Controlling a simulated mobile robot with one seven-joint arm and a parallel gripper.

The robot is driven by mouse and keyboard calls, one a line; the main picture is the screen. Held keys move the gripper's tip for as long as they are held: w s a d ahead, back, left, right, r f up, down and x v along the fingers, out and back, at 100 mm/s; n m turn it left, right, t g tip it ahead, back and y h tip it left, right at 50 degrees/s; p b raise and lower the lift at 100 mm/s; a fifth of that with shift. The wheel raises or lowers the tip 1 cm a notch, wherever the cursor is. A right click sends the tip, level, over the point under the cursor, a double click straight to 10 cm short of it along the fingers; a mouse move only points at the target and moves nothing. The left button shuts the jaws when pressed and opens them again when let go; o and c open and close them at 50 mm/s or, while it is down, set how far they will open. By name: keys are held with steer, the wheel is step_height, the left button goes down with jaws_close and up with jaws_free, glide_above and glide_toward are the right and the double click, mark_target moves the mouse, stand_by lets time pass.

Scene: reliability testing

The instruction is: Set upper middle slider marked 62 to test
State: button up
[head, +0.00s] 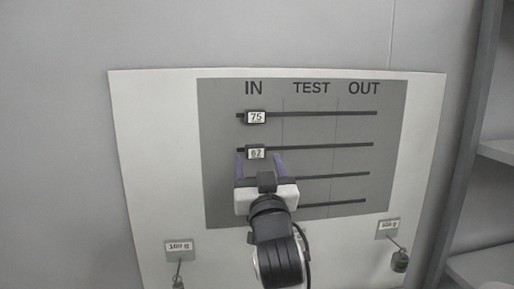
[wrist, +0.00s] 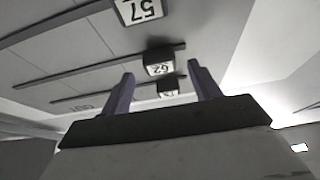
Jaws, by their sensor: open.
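The slider marked 62 (head: 257,153) is a small dark block with a white label. It sits on the second rail from the top, in the IN column of the grey panel (head: 225,190). The TEST column (head: 310,132) is just to its right. My gripper (head: 259,157) is open, with one purple finger on each side of slider 62 in the picture. In the wrist view, slider 62 (wrist: 158,65) shows upside down between the fingertips (wrist: 160,72). Whether the fingers reach around it in depth, I cannot tell. No finger visibly touches it.
Slider 75 (head: 256,117) is in the IN column on the top rail. A slider marked 57 (wrist: 138,10) shows in the wrist view; my gripper hides it in the head view. Tagged weights hang at lower left (head: 178,283) and lower right (head: 400,262). A shelf (head: 490,265) stands at right.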

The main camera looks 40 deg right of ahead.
mark_target(255, 152)
steer(key=shift+p+x, duration=0.3)
steer(key=shift+x, duration=1)
